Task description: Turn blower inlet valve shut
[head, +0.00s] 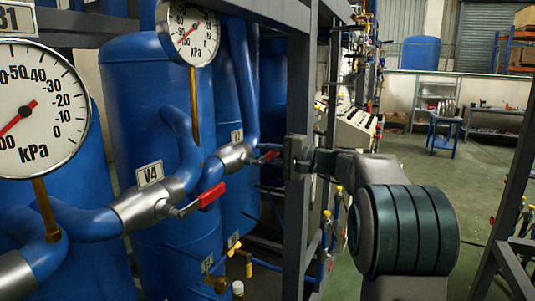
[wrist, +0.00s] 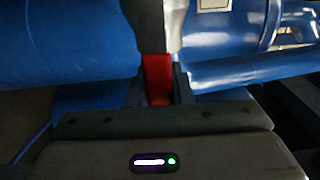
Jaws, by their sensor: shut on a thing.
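A valve with a red lever handle (head: 267,157) sits on a blue pipe in the head view, behind the frame post; its silver body (head: 234,157) is to the left of the handle. My gripper (head: 289,156) is at the outer end of this handle, partly merged with the post. In the wrist view the red handle (wrist: 157,78) stands between the two dark fingers of my gripper (wrist: 158,92), which are shut on it. Its tip is hidden low between the fingers. I cannot read this valve's label surely.
A nearer valve labelled V4 has a red handle (head: 206,197) pointing right. Pressure gauges (head: 36,110) and (head: 190,32) stand above the pipes on brass stems. A grey frame post (head: 299,90) rises close beside my gripper. Open floor (head: 460,180) lies to the right.

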